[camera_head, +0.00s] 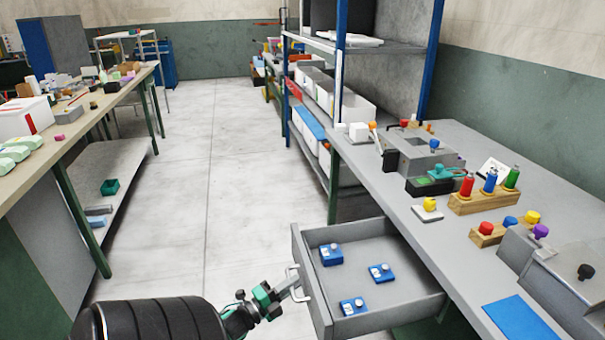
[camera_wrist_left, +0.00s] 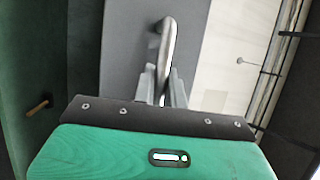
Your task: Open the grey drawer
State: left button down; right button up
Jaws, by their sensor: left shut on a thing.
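The grey drawer (camera_head: 432,293) is pulled out from under the grey workbench on the right in the head view. Several small blue boxes with white tops, such as one blue box (camera_head: 331,254), lie inside it. My left gripper (camera_head: 289,286) is at the drawer's front and shut on its metal handle (camera_head: 297,284). In the left wrist view, the handle (camera_wrist_left: 168,45) runs between the fingers (camera_wrist_left: 163,88), with the grey drawer front (camera_wrist_left: 128,50) behind it. My right gripper is not in view.
The workbench top (camera_head: 405,215) carries wooden blocks with coloured knobs (camera_head: 487,195), grey fixtures and a blue mat (camera_head: 521,317). A shelf rack (camera_head: 338,120) stands behind it. Another table (camera_head: 60,140) stands at the left. The floor (camera_head: 205,190) between is clear.

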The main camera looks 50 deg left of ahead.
pick_arm(q)
jog(key=shift+s, duration=0.2)
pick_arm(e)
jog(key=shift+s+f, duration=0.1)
pick_arm(q)
jog(key=c, duration=1.5)
grip_release()
jog(key=shift+o, duration=0.2)
